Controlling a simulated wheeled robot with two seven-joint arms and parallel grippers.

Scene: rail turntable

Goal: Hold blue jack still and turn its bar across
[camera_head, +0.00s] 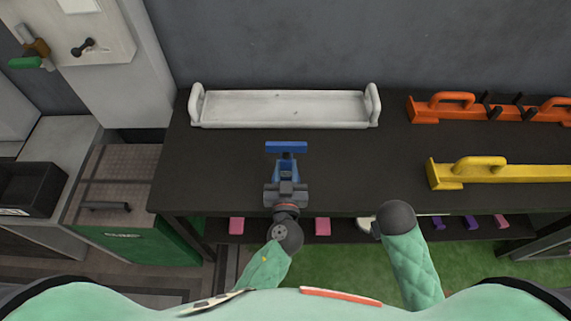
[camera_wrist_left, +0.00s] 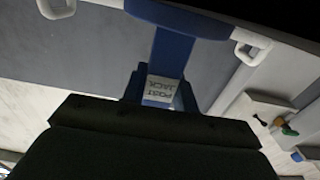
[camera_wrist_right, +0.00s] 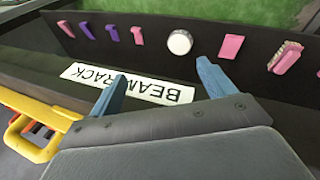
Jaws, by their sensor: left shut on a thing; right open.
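The blue jack (camera_head: 287,172) stands over the dark table in the head view. Its blue bar (camera_head: 286,147) is at its far end and lies left to right in the picture. My left gripper (camera_head: 286,191) is shut on the near part of the jack. My right gripper (camera_wrist_right: 160,75) is open and empty in the right wrist view, in front of the table's lower shelf. Its fingers are hidden in the head view.
A white tray (camera_head: 285,121) with two end handles lies behind the jack. A yellow beam (camera_head: 510,174) and an orange beam (camera_head: 455,113) lie at the right. A BEAM RACK label (camera_wrist_right: 135,88) and small pink and purple pieces (camera_wrist_right: 231,46) are on the shelf side.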

